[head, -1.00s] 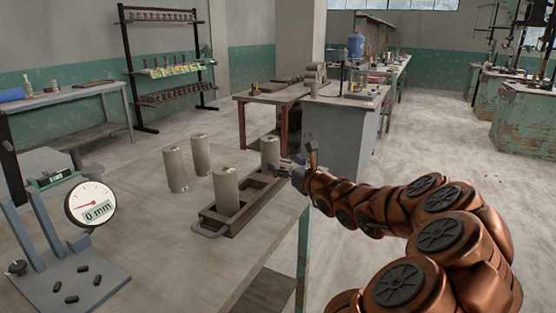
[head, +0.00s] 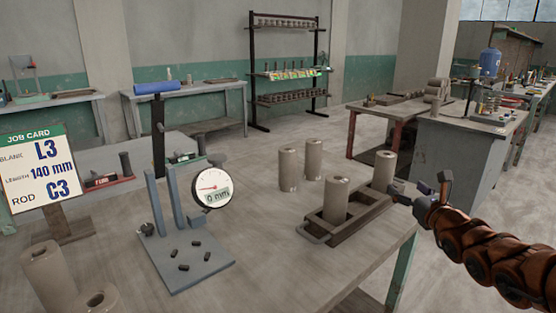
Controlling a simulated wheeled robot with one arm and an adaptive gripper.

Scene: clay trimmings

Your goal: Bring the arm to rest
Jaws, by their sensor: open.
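My gripper (head: 422,193) is at the right in the head view, at the end of my copper-coloured arm. It is open, with nothing seen between its fingers. It is beside the right end of a dark tray (head: 318,233) on the workbench (head: 280,262). One clay cylinder (head: 336,200) stands upright at the near end of the tray. Another clay cylinder (head: 384,171) stands at the far end, close to the gripper; whether they touch I cannot tell.
Two more cylinders stand behind the tray, at left (head: 288,170) and right (head: 311,160). A gauge (head: 212,188) reading 0 mm stands on a grey base (head: 208,262) with small dark pieces. A job card (head: 44,170) and pale cylinders (head: 48,275) are at the left.

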